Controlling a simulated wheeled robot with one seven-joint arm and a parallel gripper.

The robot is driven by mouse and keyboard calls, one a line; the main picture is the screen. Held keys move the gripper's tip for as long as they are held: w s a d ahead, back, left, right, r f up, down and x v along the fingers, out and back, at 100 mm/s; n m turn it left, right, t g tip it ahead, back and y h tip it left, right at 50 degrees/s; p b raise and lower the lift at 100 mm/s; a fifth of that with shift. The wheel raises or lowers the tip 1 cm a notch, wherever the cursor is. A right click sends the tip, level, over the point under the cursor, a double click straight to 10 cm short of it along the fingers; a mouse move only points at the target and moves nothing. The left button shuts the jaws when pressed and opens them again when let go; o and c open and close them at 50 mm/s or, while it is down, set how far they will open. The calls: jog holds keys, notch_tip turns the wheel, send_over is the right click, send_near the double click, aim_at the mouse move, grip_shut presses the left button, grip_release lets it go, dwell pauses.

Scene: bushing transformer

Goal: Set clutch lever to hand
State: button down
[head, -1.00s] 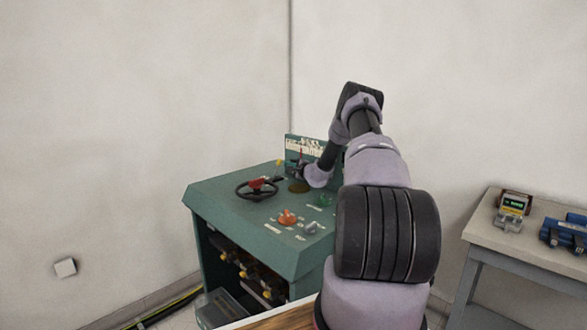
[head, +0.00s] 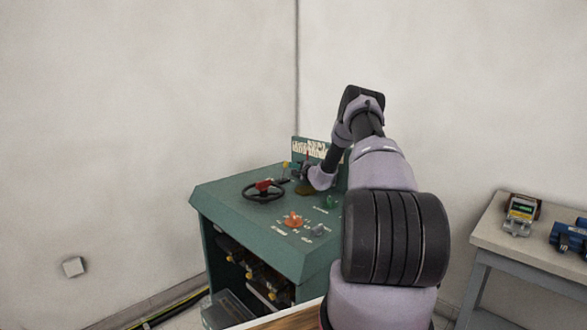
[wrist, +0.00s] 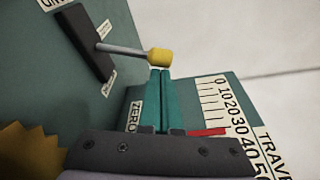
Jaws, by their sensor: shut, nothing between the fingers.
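The clutch lever shows in the wrist view as a grey rod with a yellow knob (wrist: 160,57). The rod comes out of a black slotted plate (wrist: 86,42) on the green panel. In the head view the yellow knob (head: 285,164) is a small spot behind the handwheel. My gripper (wrist: 160,72) is shut and empty, its teal fingers side by side. The fingertips are just below the knob in the wrist view; I cannot tell whether they touch it. In the head view my gripper is small and partly hidden near the console's back. The labels by the slot are cut off or unreadable.
A scale plate (wrist: 215,105) with a red pointer stands close beside the fingers. A yellow toothed part (wrist: 28,148) is at lower left. A side table (head: 485,225) stands right.

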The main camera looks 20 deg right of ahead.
aim_at(284, 166)
jog(key=shift+a+r+n, duration=0.1)
jog(key=shift+a+n, duration=0.15)
jog(key=shift+n, duration=0.05)
jog(key=shift+s+a+r+n+t, duration=0.15)
jog(key=shift+a+n, duration=0.25)
jog(key=shift+n, duration=0.1)
jog(key=shift+s+a+r+n+t, duration=0.15)
jog(key=shift+a+n, duration=0.2)
jog(key=shift+n, duration=0.15)
jog(key=shift+s+a+r+n+t, duration=0.15)
jog(key=shift+a+n, duration=0.25)
jog(key=shift+n, duration=0.2)
jog(key=shift+s+a+r+n+t, duration=0.15)
jog(key=shift+a+n, duration=0.25)
jog(key=shift+n, duration=0.2)
jog(key=shift+s+a+f, duration=0.15)
jog(key=shift+s+a, duration=0.2)
jog(key=shift+a, duration=0.5)
